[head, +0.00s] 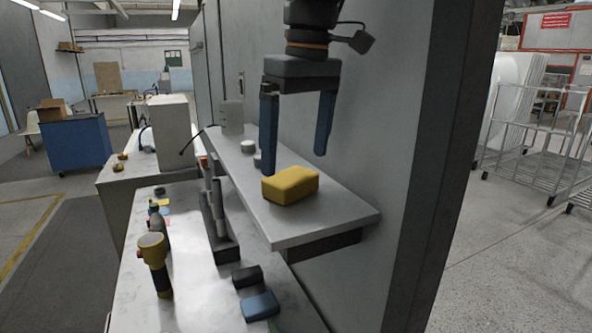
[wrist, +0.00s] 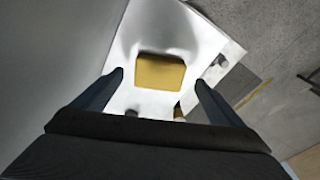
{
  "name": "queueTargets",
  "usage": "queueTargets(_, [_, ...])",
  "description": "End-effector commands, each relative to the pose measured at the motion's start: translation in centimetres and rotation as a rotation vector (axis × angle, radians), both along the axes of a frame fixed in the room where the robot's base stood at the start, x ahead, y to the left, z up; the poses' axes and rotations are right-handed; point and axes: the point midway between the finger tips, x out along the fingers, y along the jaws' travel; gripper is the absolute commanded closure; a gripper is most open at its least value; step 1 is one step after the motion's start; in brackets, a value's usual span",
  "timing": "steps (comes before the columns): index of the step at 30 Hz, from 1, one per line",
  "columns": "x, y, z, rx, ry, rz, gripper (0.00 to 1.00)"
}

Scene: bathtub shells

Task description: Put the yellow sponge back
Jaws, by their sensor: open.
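The yellow sponge (head: 290,186) lies flat on the grey wall shelf (head: 330,218), close to the shelf's near end. My gripper (head: 295,163) is open and points down above the shelf, its two blue-grey fingers apart. In the head view the left fingertip is just behind the sponge's left end and the right fingertip is above and right of it. In the wrist view the sponge (wrist: 160,72) shows between and beyond the two fingertips (wrist: 160,76), with nothing held. I cannot tell the exact height of the fingertips over the sponge.
Small white round pieces (head: 248,146) and a grey box (head: 232,117) stand farther back on the shelf. Below is a bench (head: 190,270) with a yellow-topped tool (head: 154,262), a blue block (head: 260,305), a black block (head: 247,276) and a holder with upright rods (head: 220,235). A wall stands right of the shelf.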

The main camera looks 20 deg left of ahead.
Motion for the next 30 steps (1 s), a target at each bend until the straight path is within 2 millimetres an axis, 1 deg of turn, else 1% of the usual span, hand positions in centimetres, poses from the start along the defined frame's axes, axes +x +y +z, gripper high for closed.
queueTargets(1, [0.1,-0.1,1.0,0.003,-0.004,0.0,0.08])
queueTargets(6, [-0.1,-0.4,4.3,0.002,-0.003,0.0,0.08])
queueTargets(9, [-0.2,-0.6,5.9,0.001,-0.002,0.0,0.08])
queueTargets(12, [-0.3,-0.7,7.0,0.001,0.0,0.0,0.08])
queueTargets(18, [-0.4,-0.9,7.9,-0.001,0.0,0.0,0.08])
queueTargets(30, [-0.5,-0.9,7.9,-0.001,0.0,0.0,0.08])
